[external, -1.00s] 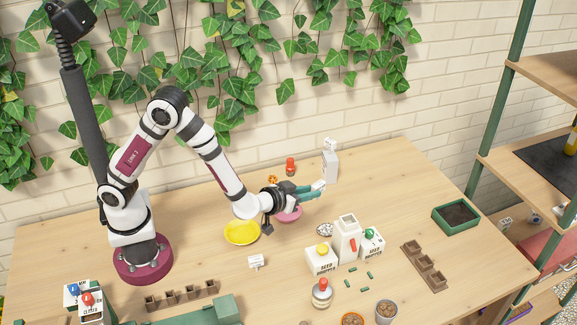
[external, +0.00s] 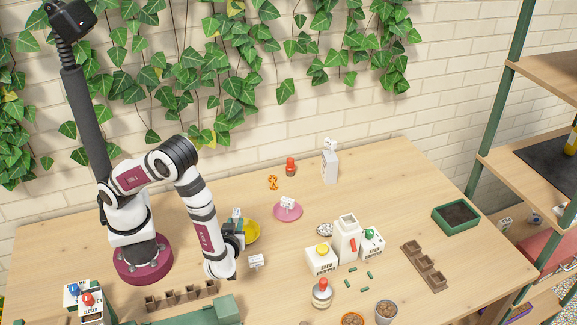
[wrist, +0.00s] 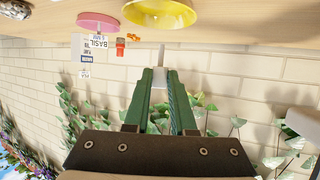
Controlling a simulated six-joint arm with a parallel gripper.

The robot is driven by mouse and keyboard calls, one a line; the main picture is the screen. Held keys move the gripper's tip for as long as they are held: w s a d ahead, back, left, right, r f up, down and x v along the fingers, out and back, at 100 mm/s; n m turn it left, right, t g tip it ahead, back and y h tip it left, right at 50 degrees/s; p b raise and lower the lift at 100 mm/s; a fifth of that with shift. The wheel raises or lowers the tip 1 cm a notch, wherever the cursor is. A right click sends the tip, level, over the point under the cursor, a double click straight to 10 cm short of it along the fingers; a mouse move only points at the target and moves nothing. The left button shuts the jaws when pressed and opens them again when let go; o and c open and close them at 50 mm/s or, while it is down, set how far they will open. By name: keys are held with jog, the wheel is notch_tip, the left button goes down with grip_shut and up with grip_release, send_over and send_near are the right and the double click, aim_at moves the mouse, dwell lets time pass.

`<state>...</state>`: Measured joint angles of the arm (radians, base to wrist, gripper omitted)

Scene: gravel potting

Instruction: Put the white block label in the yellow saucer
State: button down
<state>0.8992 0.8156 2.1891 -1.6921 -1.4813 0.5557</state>
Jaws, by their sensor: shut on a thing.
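The yellow saucer (external: 253,232) sits on the table, partly hidden behind my arm and gripper in the external view. It also shows at the top of the wrist view (wrist: 163,13). My gripper (external: 238,216) is beside and above the saucer's left side. Its green fingers (wrist: 161,82) are shut on a small white block label (wrist: 159,76), held up off the table. Its printed face is not visible. Other white labels stand in the pink saucer (external: 288,214), on the table in front (external: 256,262), and on the tall white box (external: 330,168).
White seed boxes (external: 321,260) and a tall white carton (external: 347,240) stand right of centre. Brown seed pots (external: 180,296) line the front left.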

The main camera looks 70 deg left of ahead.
jog(key=shift+w+a+f, duration=0.7)
jog(key=shift+a+f, duration=0.2)
jog(key=shift+a, duration=0.05)
notch_tip(320, 180, down, 3)
jog(key=shift+f, duration=0.35)
jog(key=shift+f, duration=0.2)
jog(key=c, duration=0.8)
grip_release()
jog(key=shift+o, duration=0.2)
